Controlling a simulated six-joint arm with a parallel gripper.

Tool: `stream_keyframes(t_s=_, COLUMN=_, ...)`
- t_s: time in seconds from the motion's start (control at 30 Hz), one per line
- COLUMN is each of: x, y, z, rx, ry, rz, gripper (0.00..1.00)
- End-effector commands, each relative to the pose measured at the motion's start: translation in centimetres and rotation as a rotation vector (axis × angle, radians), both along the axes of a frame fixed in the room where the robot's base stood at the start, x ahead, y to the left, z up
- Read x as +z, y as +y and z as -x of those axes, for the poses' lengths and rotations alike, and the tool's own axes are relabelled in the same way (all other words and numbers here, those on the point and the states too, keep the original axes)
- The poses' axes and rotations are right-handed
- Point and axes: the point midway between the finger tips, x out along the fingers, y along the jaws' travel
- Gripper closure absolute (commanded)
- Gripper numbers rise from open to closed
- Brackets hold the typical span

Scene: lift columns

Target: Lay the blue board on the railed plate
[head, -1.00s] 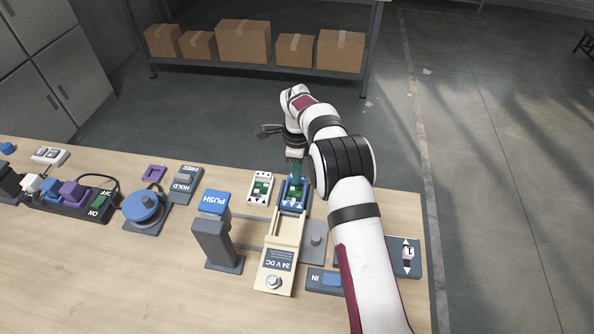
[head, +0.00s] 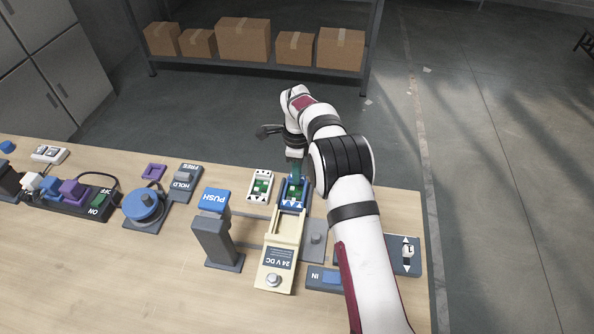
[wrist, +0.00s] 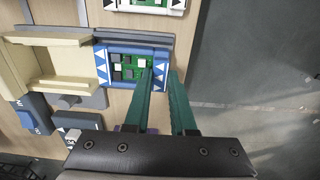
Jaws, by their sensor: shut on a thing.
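The blue board (head: 293,193), with a green circuit area and white triangles, is at the far end of the cream plate with raised side rails (head: 276,226). In the wrist view the blue board (wrist: 101,66) lies just right of the cream rails (wrist: 48,39), in line with them. My gripper (head: 295,172) points down at the board's far end. In the wrist view my green gripper fingers (wrist: 163,72) are shut on that end, one on each side of its edge. Whether the board touches the surface below is unclear.
A white board (head: 260,186) lies close to the left of the blue one. A blue PUSH button post (head: 214,225) stands left of the cream plate. A grey block with a knob (head: 315,240) sits right of it. The table's far edge is close behind.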

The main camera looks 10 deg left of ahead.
Motion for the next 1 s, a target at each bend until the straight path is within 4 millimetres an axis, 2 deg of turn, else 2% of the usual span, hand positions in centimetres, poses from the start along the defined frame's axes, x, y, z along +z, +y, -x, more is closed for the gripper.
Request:
stream_keyframes(t_s=0.4, x=-0.36, y=0.01, z=-0.03, rx=0.0, ry=-0.001, rz=0.0, gripper=1.0)
stream_keyframes(t_s=0.43, x=-0.36, y=0.01, z=-0.03, rx=0.0, ry=-0.001, rz=0.0, gripper=0.71)
stream_keyframes(t_s=0.6, x=-0.36, y=0.01, z=-0.03, rx=0.0, ry=-0.001, rz=0.0, gripper=0.42)
stream_keyframes(t_s=0.8, x=-0.37, y=0.01, z=-0.02, rx=0.0, ry=0.0, rz=0.0, gripper=0.42)
stream_keyframes(t_s=0.97, x=-0.38, y=0.0, z=-0.01, rx=0.0, ry=0.0, rz=0.0, gripper=0.15)
stream_keyframes(t_s=1.0, x=-0.38, y=0.01, z=-0.01, rx=0.0, ry=0.0, rz=0.0, gripper=0.14)
